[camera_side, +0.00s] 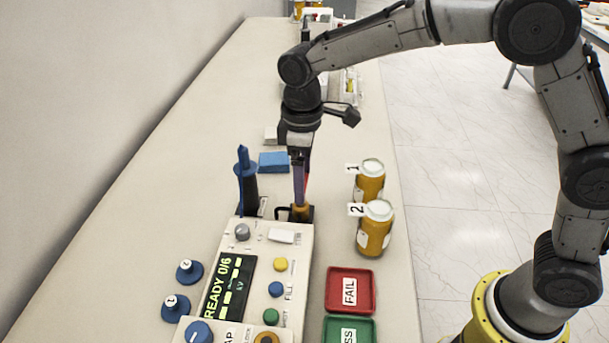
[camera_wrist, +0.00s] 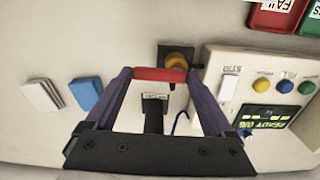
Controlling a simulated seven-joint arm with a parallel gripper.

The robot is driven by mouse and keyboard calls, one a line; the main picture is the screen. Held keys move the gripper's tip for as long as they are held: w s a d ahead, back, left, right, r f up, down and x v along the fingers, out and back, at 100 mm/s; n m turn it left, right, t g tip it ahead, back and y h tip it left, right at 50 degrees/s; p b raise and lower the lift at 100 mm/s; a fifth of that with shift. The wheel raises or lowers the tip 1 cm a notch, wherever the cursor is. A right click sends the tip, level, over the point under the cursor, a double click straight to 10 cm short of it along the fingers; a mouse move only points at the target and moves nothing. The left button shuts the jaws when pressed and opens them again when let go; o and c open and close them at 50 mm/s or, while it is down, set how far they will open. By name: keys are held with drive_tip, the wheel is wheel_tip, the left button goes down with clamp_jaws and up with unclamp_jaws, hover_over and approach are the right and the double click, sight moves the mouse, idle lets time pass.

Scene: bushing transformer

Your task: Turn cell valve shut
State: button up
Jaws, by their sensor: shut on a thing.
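The cell valve has a brass-yellow body (camera_side: 301,212) at the far end of the tester panel, in a dark mount. It also shows in the wrist view as a round brass part (camera_wrist: 176,61) on a dark base. A red bar handle (camera_wrist: 160,74) lies across the front of it, between my two purple fingers. My gripper (camera_side: 299,203) points down over the valve and is shut on the red handle, one finger at each end in the wrist view (camera_wrist: 160,76). The fingers largely hide the handle in the side view.
The tester panel (camera_side: 272,249) has a display reading READY 0/6, knobs and buttons. A dark post with a blue tip (camera_side: 246,180) stands close left of my gripper. Cans 1 (camera_side: 370,182) and 2 (camera_side: 375,230) stand right. A blue block (camera_side: 273,162) lies behind. Red tray (camera_side: 350,291) is nearer.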

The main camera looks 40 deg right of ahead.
drive_tip(key=shift+w+r+n, duration=0.1)
drive_tip(key=shift+n, duration=0.2)
drive_tip(key=o, duration=1.1)
wheel_tip(320, 180, up, 14)
drive_tip(key=shift+f, duration=0.1)
